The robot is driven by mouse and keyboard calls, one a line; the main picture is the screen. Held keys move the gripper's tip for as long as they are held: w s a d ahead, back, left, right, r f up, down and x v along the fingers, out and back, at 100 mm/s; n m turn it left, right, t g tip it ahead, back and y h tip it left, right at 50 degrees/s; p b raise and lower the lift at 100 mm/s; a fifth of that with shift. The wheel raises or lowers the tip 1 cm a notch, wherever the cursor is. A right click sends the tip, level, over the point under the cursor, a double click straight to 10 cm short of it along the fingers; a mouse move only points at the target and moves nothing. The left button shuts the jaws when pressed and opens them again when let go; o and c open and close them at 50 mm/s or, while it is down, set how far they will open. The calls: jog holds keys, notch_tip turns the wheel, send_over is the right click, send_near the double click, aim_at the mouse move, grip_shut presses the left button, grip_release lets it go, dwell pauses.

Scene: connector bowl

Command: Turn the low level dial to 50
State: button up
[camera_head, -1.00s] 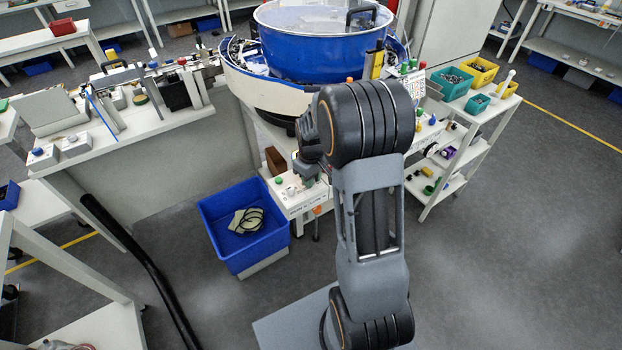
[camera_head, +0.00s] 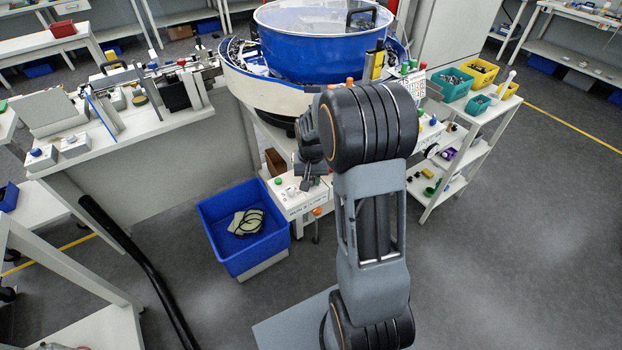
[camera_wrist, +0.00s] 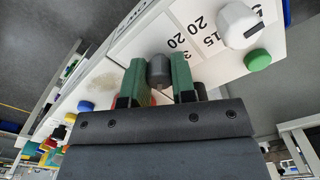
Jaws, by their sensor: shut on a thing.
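In the wrist view, my gripper (camera_wrist: 159,72) has its green fingers on either side of a dark grey dial knob (camera_wrist: 158,68) and is shut on it. The knob sits on a white panel (camera_wrist: 150,38) printed with numbers such as 20 and 15. Its pointer and setting cannot be read. A white knob (camera_wrist: 238,23) and a green button (camera_wrist: 257,60) are beside it on the panel. In the head view, my gripper (camera_head: 312,182) is at the small white control box (camera_head: 297,202) below the bowl, and my arm hides part of it.
A blue and white bowl feeder (camera_head: 320,45) stands behind the box. A blue bin (camera_head: 240,262) is on the floor to the left. A white shelf cart (camera_head: 480,125) with coloured bins is at the right. A white workbench (camera_head: 150,125) is at the left. The floor at right is clear.

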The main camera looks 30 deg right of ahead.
aim_at(310, 178)
jog(key=shift+m, duration=0.5)
jog(key=o, duration=0.9)
jog(key=shift+r, duration=0.1)
notch_tip(310, 178, up, 14)
jog(key=shift+a+f, duration=0.1)
jog(key=shift+f, duration=0.05)
dwell(0.6)
jog(key=s+a+n+t, duration=0.1)
jog(key=s+a+n, duration=0.1)
jog(key=s, duration=0.3)
jog(key=s+a+n+t, duration=0.1)
jog(key=s+a+n, duration=0.1)
jog(key=s+a, duration=0.2)
jog(key=s+a+n+t, duration=0.1)
jog(key=s+a+n, duration=0.1)
jog(key=s, duration=0.5)
jog(key=shift+s+a+f+t, duration=0.15)
jog(key=shift+a+t, duration=0.15)
jog(key=shift+a, duration=0.45)
